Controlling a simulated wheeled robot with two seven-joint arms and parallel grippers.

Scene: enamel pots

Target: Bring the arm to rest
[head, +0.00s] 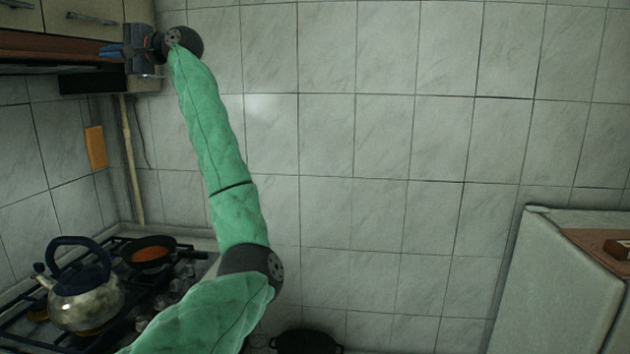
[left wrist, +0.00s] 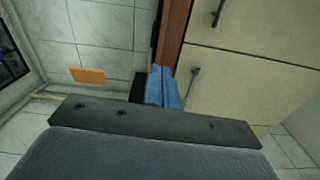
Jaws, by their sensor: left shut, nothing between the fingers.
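My left arm rises in the head view from the bottom, in a green sleeve, and bends up to the upper left. My left gripper (head: 106,50) is at its end, in front of the cupboard and range hood, high above the stove. Its blue fingers are shut and empty. They also show in the left wrist view (left wrist: 163,88), together and pointing toward the cupboard doors (left wrist: 245,75). Whether the fingers touch the cupboard, I cannot tell. My right gripper is not in view.
A kettle (head: 86,298) and a pan with orange contents (head: 150,254) stand on the stove at lower left. A black pot (head: 306,342) shows at the bottom edge. A pale fridge (head: 555,290) stands at right. The tiled wall between is bare.

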